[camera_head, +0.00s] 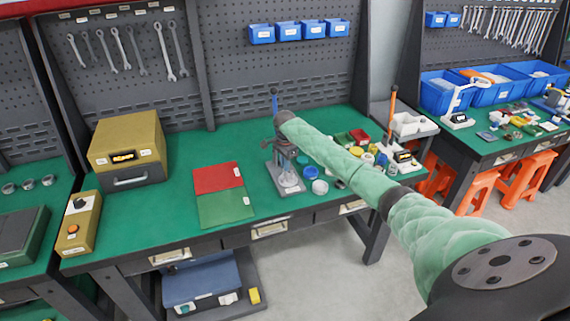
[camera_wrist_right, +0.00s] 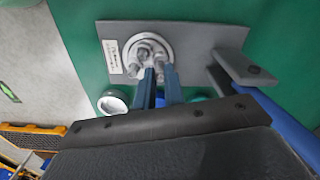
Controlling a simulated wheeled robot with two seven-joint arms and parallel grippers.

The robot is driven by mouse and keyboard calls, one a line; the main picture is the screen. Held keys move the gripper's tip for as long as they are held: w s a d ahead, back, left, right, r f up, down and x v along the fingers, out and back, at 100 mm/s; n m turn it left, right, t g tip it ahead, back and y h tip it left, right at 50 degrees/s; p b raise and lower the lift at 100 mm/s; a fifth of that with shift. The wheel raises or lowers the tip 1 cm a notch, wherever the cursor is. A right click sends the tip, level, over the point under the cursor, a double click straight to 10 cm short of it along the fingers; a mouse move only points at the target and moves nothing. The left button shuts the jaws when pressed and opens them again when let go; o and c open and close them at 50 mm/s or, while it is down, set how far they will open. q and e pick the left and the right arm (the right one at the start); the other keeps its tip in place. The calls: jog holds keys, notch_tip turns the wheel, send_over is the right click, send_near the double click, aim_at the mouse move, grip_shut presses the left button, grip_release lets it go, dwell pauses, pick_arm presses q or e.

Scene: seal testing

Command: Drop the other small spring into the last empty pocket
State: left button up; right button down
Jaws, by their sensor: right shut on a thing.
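My right gripper (camera_wrist_right: 159,78) is over the round metal holder (camera_wrist_right: 134,41) in the right wrist view. Its two blue-grey fingers point at the holder, with a narrow gap between the tips. It is shut on a small spring, which is mostly hidden by the fingertips. Several silvery parts stand inside the holder, and the fingers cover its near side, so I cannot tell which pocket is empty. In the head view, the holder (camera_head: 288,180) sits on the base of a small press (camera_head: 276,172), and my right gripper (camera_head: 286,168) reaches down to it, small and partly hidden.
The press's grey base plate (camera_wrist_right: 200,38) lies on the green bench. A white-rimmed round cup (camera_wrist_right: 113,101) stands beside it. A red and green mat (camera_head: 225,207) lies left of the press. Several small jars and parts crowd the right side, including a blue-lidded jar (camera_head: 311,172).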

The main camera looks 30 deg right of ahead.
jog(key=shift+f, duration=0.2)
dwell(0.3)
jog(key=c, duration=1.8)
grip_release()
jog(key=shift+o, duration=0.2)
jog(key=shift+r+p, duration=0.1)
jog(key=shift+p, duration=0.25)
jog(key=shift+r+p, duration=1.6)
jog(key=shift+p, duration=0.45)
jog(key=shift+o, duration=0.4)
jog(key=o, duration=0.5)
jog(key=shift+r, duration=0.1)
